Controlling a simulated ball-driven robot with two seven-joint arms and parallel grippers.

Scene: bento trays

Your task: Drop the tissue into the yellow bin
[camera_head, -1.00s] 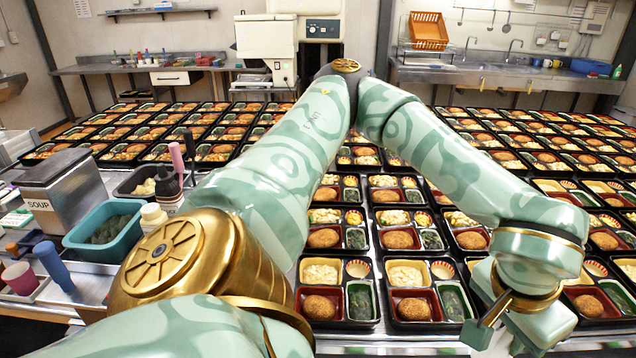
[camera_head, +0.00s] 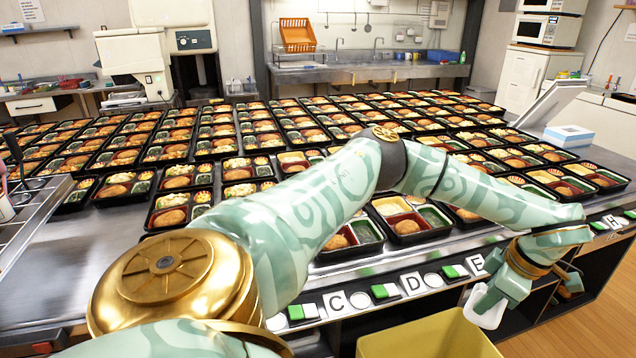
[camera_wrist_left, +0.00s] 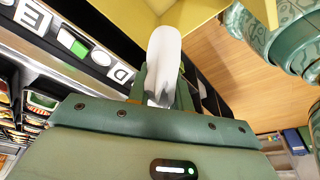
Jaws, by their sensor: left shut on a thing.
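My left gripper (camera_head: 492,296) reaches down past the table's front edge and is shut on the white tissue (camera_head: 487,310). In the left wrist view the tissue (camera_wrist_left: 164,50) sticks out beyond the finger tips (camera_wrist_left: 160,88). The yellow bin (camera_head: 430,338) stands at the bottom of the head view, in front of the table. The tissue shows by the bin's far right corner; I cannot tell whether it is over the opening. In the left wrist view yellow bin wall (camera_wrist_left: 196,14) shows past the tissue. The bin's inside is mostly hidden. My right gripper is not clearly seen.
The steel table (camera_head: 75,275) holds many filled bento trays. Letter cards and green-and-white blocks line its front edge (camera_head: 340,303). A white and blue box (camera_head: 568,136) stands at the back right. Wooden floor (camera_head: 590,315) lies open at the right.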

